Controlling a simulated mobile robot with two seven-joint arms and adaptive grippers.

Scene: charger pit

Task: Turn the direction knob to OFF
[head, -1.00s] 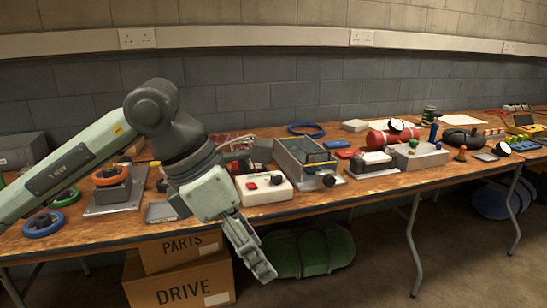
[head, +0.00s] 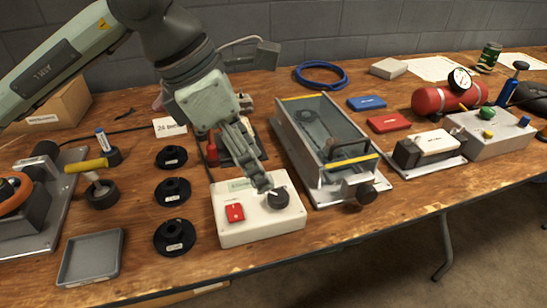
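A white control box (head: 240,225) stands near the front edge of the table in the head view. The direction markings are too small to read. My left gripper (head: 262,184) points down over the box, its fingers close together and seemingly empty. Its tips are just beside the knob's upper left; I cannot tell whether they touch it. The gripper hides part of the box's label. My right gripper is not in view.
A metal tray-like fixture with a handle (head: 340,180) stands close right of the box. Black round pieces (head: 172,191) and a grey tray (head: 92,258) lie to the left. A red cylinder with a gauge (head: 445,98) is farther right.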

